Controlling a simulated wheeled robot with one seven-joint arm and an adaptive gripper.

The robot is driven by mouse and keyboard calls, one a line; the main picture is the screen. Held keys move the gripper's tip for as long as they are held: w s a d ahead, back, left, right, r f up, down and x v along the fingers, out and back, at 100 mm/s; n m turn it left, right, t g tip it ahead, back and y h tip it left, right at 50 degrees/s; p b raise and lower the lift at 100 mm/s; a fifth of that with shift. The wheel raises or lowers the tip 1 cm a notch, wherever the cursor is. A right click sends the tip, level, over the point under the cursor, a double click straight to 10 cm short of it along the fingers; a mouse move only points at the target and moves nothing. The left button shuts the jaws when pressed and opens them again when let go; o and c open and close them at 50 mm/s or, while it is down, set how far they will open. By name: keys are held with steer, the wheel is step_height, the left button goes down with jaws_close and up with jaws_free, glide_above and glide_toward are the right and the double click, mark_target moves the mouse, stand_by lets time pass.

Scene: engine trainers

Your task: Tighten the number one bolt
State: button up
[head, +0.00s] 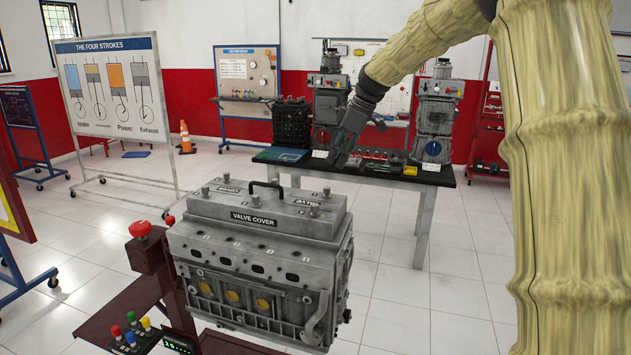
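A grey engine block with a valve cover (270,208) stands in the lower middle of the head view. Silver bolts stand up on the cover: one at the left end (205,191), one at the back left (226,178), and others near the right end (326,191). I cannot read any number that marks the number one bolt. A black handle (266,184) arches over the cover. My gripper (341,158) is dark and points down, above and beyond the cover's right end in the picture. It seems clear of the bolts. Its fingers are too small and dark to tell whether they are open.
A red knob (140,230) and a dark red stand with coloured buttons (131,335) sit left of the engine. Behind it, a black-topped table (437,173) holds engine parts and tools. A Four Strokes board (108,90) stands left. White floor is free right of the engine.

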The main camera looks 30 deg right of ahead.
mark_target(329, 188)
steer(key=s+f+p, duration=0.1)
steer(key=s+a+f+p, duration=0.1)
steer(key=s+f, duration=0.1)
steer(key=shift+s+a+f, duration=0.15)
steer(key=shift+s+f, duration=0.15)
steer(key=w+f, duration=0.2)
steer(key=w+a+f+p, duration=0.1)
steer(key=w+f, duration=0.2)
steer(key=shift+w+f, duration=0.2)
steer(key=shift+w, duration=0.1)
steer(key=s+r, duration=0.1)
steer(key=s, duration=0.2)
steer(key=shift+s+r, duration=0.15)
steer(key=shift+r, duration=0.25)
steer(key=shift+c, duration=0.2)
steer(key=shift+a, duration=0.1)
steer(key=c, duration=0.4)
steer(key=shift+w+f, duration=0.55)
steer(key=shift+w, duration=0.2)
jaws_close()
steer(key=shift+s, duration=0.2)
